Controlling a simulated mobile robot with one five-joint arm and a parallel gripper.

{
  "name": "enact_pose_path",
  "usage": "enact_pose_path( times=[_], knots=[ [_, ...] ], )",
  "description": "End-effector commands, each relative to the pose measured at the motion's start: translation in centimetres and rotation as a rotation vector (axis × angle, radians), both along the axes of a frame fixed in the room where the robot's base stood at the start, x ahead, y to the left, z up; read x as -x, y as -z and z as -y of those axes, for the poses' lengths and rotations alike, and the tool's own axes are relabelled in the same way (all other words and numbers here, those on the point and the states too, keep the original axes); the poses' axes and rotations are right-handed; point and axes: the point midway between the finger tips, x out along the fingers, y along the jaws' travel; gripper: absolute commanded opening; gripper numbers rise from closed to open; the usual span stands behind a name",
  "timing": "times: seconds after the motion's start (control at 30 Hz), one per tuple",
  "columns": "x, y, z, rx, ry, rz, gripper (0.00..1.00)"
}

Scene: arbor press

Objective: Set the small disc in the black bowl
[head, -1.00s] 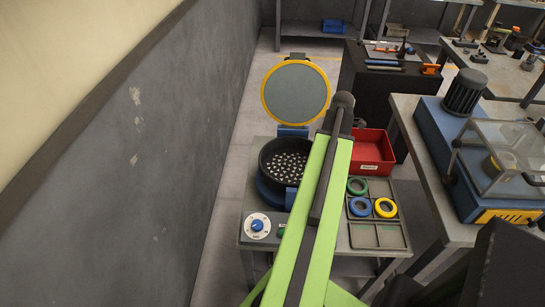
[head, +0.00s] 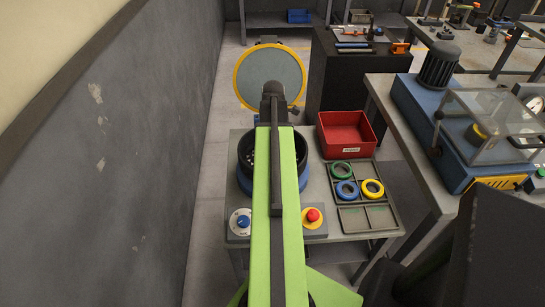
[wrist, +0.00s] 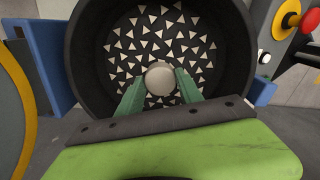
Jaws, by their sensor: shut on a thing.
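The black bowl (wrist: 235,40) fills the upper middle of the wrist view, with many pale triangles on its floor. It also shows in the head view (head: 243,160), largely behind my arm. My gripper (wrist: 160,80) is shut on the small disc (wrist: 160,77), a round pale grey piece between the two green fingertips. The disc appears over the bowl's floor; its height above the floor is hard to tell. In the head view my arm hides the disc and the fingertips.
A round yellow-rimmed plate (head: 252,80) stands behind the bowl. A red bin (head: 346,135) and a tray (head: 368,217) with coloured rings are to the right. A blue dial (head: 241,222) and a red button (head: 313,215) sit in front. A grey wall (head: 150,150) bounds the left.

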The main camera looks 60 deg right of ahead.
Motion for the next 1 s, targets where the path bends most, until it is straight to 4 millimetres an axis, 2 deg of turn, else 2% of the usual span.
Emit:
enact_pose_path(
  times=[0.1, 0.33, 0.57, 0.7, 0.73, 0.9, 1.0],
  knots=[
    [0.0, 0.5, 0.0, 0.0, 0.0, 0.0, 0.0],
    [0.0, 4.3, 0.0, 0.0, -0.001, 0.0, 0.0],
    [0.0, 3.9, 0.0, 0.0, -0.001, 0.0, 0.0],
    [0.0, 4.4, 0.0, 0.0, -0.001, 0.0, 0.0],
    [0.0, 4.3, 0.0, 0.0, -0.001, 0.0, 0.44],
    [-0.1, 4.2, 0.0, 0.0, -0.002, 0.0, 0.65],
    [-0.1, 4.2, 0.0, 0.0, -0.002, 0.0, 0.65]
  ],
)
